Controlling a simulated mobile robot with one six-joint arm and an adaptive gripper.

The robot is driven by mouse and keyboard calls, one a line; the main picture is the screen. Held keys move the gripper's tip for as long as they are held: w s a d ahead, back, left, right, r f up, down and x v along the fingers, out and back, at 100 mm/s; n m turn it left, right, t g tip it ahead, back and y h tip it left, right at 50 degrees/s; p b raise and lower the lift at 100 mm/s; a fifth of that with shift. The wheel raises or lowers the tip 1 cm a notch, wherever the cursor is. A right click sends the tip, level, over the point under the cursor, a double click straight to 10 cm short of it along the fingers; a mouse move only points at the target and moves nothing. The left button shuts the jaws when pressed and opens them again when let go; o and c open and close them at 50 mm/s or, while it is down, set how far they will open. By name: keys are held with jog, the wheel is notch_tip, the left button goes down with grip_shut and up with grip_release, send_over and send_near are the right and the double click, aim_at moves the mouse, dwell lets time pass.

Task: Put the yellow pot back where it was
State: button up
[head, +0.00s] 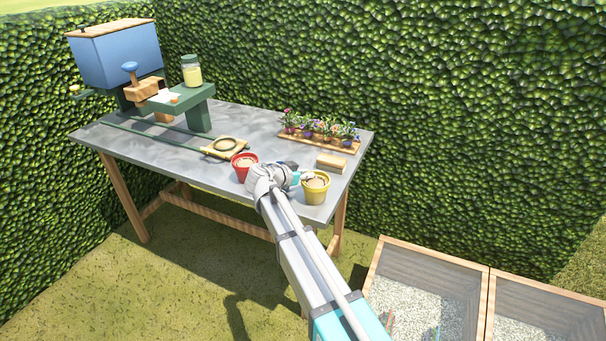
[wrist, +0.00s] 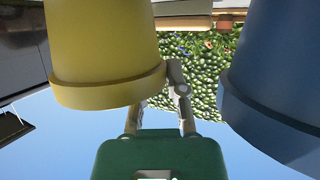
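The yellow pot (head: 316,191) stands upright near the front right corner of the grey table, filled with brown soil. My gripper (head: 299,175) is low beside its left rim, partly behind it. In the wrist view, which looks upside down, the yellow pot (wrist: 105,55) fills the upper left, close to the camera. One gripper finger (wrist: 178,85) shows right beside its rim; the other finger runs behind the pot, its tip hidden. I cannot tell whether the fingers touch or hold the pot.
A red pot (head: 244,166) stands left of my gripper. A blue pot (wrist: 275,85) is close on the wrist view's right; my arm hides it in the head view. A tool (head: 223,148) lies left.

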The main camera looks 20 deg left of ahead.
jog(key=shift+o, duration=1.1)
jog(key=shift+r, duration=0.15)
jog(key=p+v, duration=0.4)
jog(key=v, duration=0.8)
jog(key=shift+p, duration=0.35)
jog(key=shift+d, duration=0.1)
